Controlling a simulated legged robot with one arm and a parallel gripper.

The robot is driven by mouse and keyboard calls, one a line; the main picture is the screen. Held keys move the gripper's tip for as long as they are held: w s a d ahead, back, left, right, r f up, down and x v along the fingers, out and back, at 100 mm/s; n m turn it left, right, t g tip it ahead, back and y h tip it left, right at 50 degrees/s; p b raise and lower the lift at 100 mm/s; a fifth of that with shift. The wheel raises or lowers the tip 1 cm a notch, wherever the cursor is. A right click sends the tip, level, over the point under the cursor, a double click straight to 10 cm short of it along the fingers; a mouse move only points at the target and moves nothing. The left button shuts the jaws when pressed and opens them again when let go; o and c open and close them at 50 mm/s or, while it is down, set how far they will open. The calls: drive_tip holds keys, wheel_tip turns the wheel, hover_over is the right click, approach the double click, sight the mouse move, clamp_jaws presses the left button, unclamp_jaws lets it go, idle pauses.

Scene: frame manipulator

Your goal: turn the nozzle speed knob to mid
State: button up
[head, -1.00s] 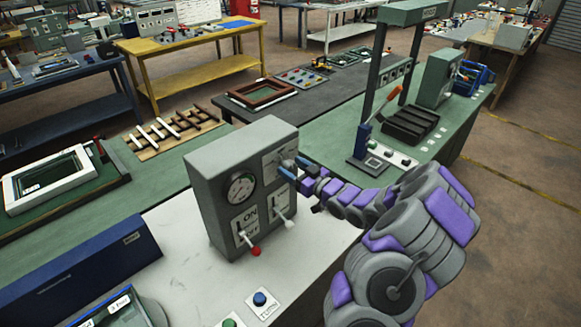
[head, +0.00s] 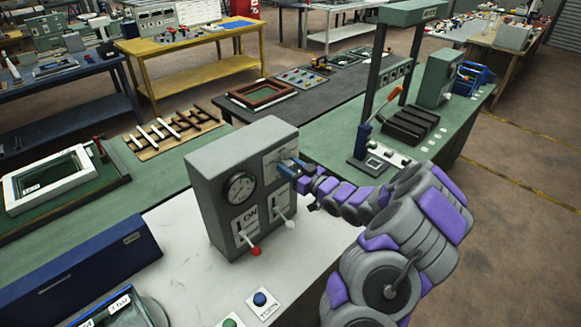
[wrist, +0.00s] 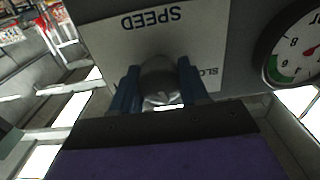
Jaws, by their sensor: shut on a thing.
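The grey control box (head: 215,190) stands on a white table top. Its front carries a round gauge (head: 240,188), a red-tipped lever (head: 255,251) beside an ON label, and a white-tipped lever (head: 289,223). The speed knob (wrist: 160,80) is a round grey knob on a white plate marked SPEED (wrist: 155,22), which appears upside down in the wrist view. My gripper (wrist: 160,88) has its blue fingers on either side of the knob, shut on it. In the head view my gripper (head: 291,168) covers the knob, and its pointer setting cannot be read.
A blue button (head: 260,299) and a green button (head: 230,322) are on the white table in front of the box. A dark blue case (head: 85,272) lies to the left. A green bench with a press frame (head: 372,160) stands behind my arm.

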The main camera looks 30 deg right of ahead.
drive_tip(key=shift+d, duration=0.1)
drive_tip(key=shift+c, duration=1)
drive_tip(key=shift+r+p, duration=0.15)
drive_tip(key=shift+p, duration=0.3)
drive_tip(key=shift+m+p, duration=0.7)
drive_tip(key=shift+p, duration=0.25)
drive_tip(key=shift+m+p, duration=0.5)
drive_tip(key=o, duration=0.6)
drive_tip(key=shift+d, duration=0.1)
drive_tip(key=o, duration=0.4)
drive_tip(key=shift+d, duration=0.1)
drive_tip(key=shift+o, duration=0.2)
